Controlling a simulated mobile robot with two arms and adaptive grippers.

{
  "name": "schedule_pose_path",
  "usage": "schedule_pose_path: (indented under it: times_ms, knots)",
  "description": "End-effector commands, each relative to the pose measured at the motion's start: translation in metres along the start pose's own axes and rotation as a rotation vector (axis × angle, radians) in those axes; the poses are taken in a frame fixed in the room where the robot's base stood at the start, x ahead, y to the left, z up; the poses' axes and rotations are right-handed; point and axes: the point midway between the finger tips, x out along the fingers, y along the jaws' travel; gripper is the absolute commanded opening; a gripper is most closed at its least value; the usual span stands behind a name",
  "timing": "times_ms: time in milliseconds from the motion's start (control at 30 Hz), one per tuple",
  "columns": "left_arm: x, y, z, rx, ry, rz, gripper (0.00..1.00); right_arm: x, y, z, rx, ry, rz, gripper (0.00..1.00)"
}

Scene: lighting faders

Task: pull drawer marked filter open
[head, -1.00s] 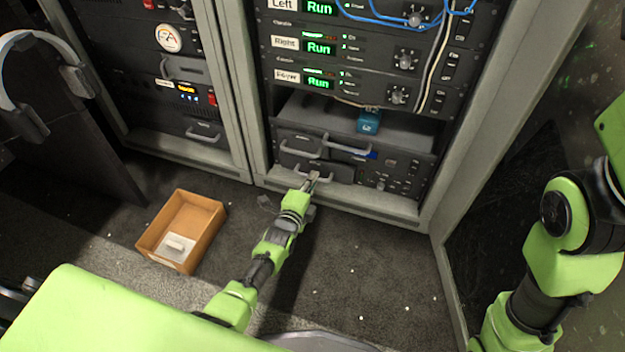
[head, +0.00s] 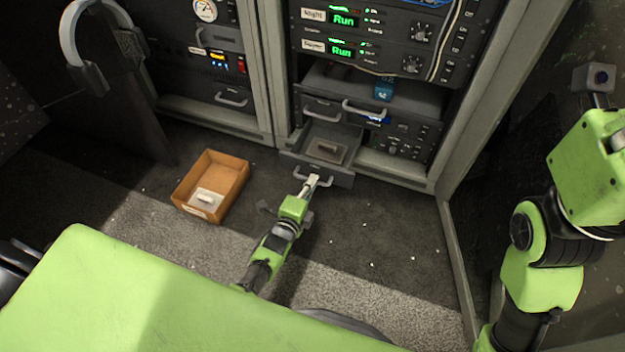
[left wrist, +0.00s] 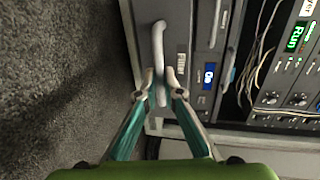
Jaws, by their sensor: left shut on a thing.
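The lowest drawer (head: 326,150) in the right rack stands pulled out, and a small dark block on a light base shows inside it. Its front carries a pale bar handle (head: 314,180) and a label too small to read in the head view. My left gripper (head: 310,184) is shut on that handle. In the left wrist view the fingers (left wrist: 162,92) sit on both sides of the handle (left wrist: 158,50), beside a drawer front with a small vertical label (left wrist: 181,64). My right arm shows at the right of the head view; its fingers are not in view.
An orange-brown open box (head: 212,184) with a pale item inside stands on the carpet left of the drawer. Closed drawers with handles (head: 364,112) sit just above, and a small blue object (head: 384,90) rests on a shelf.

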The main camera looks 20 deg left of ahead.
Motion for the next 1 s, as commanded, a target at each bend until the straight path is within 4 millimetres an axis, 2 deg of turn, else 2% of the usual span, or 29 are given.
schedule_pose_path:
  times_ms: [500,533,600,1000]
  knots:
    - [-0.0002,0.0000,0.0003,-0.001,-0.001,0.000,0.00,-0.0003,-0.0001,0.0006,0.001,-0.001,0.000,0.40]
    - [-0.0002,0.0000,0.0002,-0.001,-0.001,0.000,0.13,-0.0003,-0.0001,0.0006,0.001,-0.001,0.000,0.40]
    - [-0.0002,0.0000,0.0003,-0.001,-0.001,0.000,0.24,-0.0003,-0.0001,0.0007,0.001,-0.001,0.000,0.40]
    - [-0.0007,-0.0031,0.0002,0.000,0.000,-0.002,0.24,-0.0007,0.0003,0.0009,-0.001,-0.006,0.000,0.40]
